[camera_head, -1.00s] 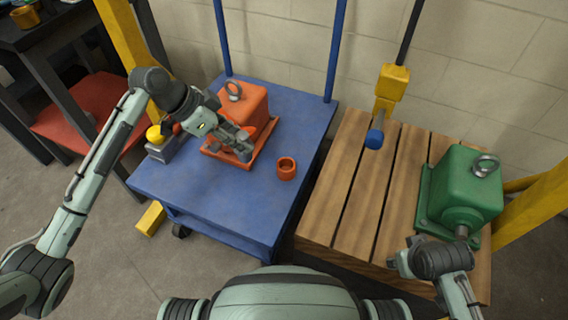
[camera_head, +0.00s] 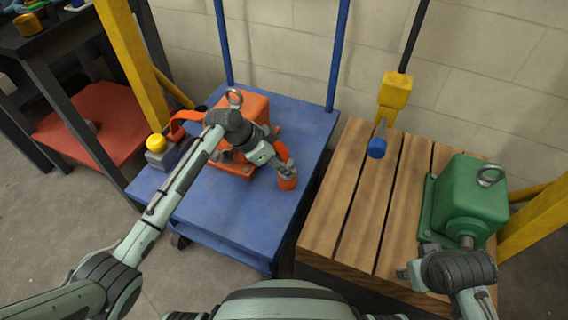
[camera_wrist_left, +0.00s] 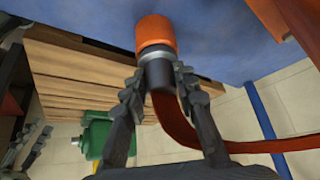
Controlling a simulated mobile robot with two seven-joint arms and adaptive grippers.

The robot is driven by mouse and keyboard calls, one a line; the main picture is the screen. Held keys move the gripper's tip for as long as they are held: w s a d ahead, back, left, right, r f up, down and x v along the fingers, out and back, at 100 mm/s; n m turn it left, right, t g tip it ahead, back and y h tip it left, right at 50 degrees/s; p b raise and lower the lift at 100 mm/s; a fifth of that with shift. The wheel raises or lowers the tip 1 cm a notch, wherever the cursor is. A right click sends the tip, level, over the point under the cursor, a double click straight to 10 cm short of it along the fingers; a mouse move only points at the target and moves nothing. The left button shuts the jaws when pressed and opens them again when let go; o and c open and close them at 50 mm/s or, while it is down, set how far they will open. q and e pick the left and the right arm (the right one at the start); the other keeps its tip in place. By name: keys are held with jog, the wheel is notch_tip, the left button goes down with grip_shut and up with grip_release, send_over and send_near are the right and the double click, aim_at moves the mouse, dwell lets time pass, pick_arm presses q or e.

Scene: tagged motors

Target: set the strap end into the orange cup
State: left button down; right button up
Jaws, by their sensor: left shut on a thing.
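The orange cup (camera_head: 287,184) stands on the blue cart top, near its right side. My left gripper (camera_head: 284,168) is over the cup, shut on the dark, cylindrical strap end (camera_wrist_left: 158,74). In the left wrist view, the strap end lines up with the cup (camera_wrist_left: 155,33) and its grey collar meets the cup's mouth; how deep it sits cannot be told. The orange-red strap (camera_wrist_left: 175,122) runs from it off to the right. In the head view, part of the strap (camera_head: 187,116) shows behind my left arm. My right gripper (camera_head: 408,275) is by the green motor; its opening is unclear.
The orange motor (camera_head: 247,107) sits on the blue cart (camera_head: 215,220), partly behind my left arm. A grey box with a yellow button (camera_head: 156,143) is at the cart's left. The green motor (camera_head: 468,200) stands on the wooden pallet (camera_head: 352,200). A blue-tipped yellow tool (camera_head: 377,147) hangs above it.

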pick_arm(q)
jog(key=shift+r, duration=0.1)
pick_arm(e)
jog(key=shift+w+r, duration=0.1)
jog(key=shift+r, duration=0.1)
jog(key=shift+f, duration=0.15)
pick_arm(q)
jog(key=shift+f, duration=0.35)
jog(key=c, duration=1.2)
grip_release()
pick_arm(e)
jog(key=shift+s, duration=0.25)
pick_arm(q)
jog(key=shift+r, duration=0.3)
pick_arm(e)
jog(key=shift+w, duration=0.1)
pick_arm(q)
jog(key=p+v, duration=0.1)
jog(key=v, duration=1.1)
jog(key=shift+r, duration=0.1)
pick_arm(e)
jog(key=x, duration=0.3)
jog(key=shift+a+f, duration=0.35)
jog(key=shift+f, duration=0.1)
pick_arm(q)
jog(key=shift+s, duration=0.1)
